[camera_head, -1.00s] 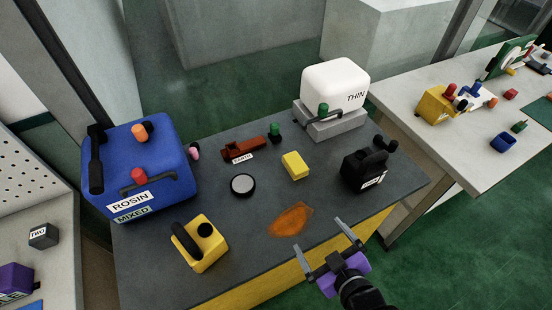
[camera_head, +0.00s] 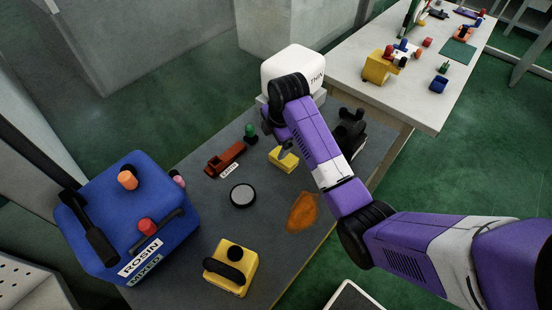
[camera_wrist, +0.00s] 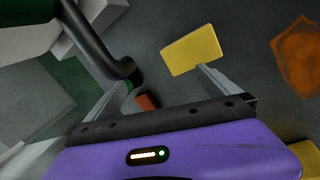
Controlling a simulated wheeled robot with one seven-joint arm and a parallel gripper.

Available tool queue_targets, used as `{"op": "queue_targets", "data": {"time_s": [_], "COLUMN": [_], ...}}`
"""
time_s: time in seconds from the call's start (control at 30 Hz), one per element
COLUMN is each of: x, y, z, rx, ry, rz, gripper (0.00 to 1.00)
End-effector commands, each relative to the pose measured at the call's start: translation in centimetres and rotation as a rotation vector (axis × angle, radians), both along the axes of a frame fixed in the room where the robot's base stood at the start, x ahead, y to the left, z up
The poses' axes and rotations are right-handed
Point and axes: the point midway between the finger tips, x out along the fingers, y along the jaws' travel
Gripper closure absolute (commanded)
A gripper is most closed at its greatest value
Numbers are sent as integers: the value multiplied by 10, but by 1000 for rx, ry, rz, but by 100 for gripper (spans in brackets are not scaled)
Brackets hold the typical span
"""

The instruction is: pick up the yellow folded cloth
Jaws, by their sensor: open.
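The yellow folded cloth (camera_head: 283,160) is a small yellow block-like pad lying on the dark table top. In the wrist view the cloth (camera_wrist: 192,50) is ahead of my gripper (camera_wrist: 160,80), just beyond the tip of the right finger. The fingers are spread wide with nothing between them. In the head view my gripper (camera_head: 284,143) is mostly hidden by my arm, and one fingertip shows close to the cloth. I cannot tell whether that finger touches it.
A white THIN container (camera_head: 292,68) stands behind the cloth. A red-brown block (camera_head: 225,160) and green-topped item (camera_head: 250,131) lie left. A black can (camera_head: 350,130) is right, an orange stain (camera_head: 303,211) in front. A blue ROSIN container (camera_head: 125,215) stands left.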

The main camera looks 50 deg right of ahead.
Motion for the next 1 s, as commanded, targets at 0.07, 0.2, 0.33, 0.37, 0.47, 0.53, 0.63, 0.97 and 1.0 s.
{"op": "queue_targets", "data": {"time_s": [0.07,0.2,0.33,0.37,0.47,0.53,0.63,0.97,1.0], "x": [-13,-33,-42,-43,-44,-44,-43,-42,-41], "y": [-6,-9,-10,-9,-9,-9,-9,-8,-8], "z": [4,10,11,9,0,-8,-16,-60,-62], "rx": [-1,18,32,34,35,35,33,34,33], "ry": [108,244,295,300,302,301,300,300,298], "rz": [106,252,310,315,318,317,316,314,314], "gripper": [0,0,0,0,0,0,0,0,0]}}
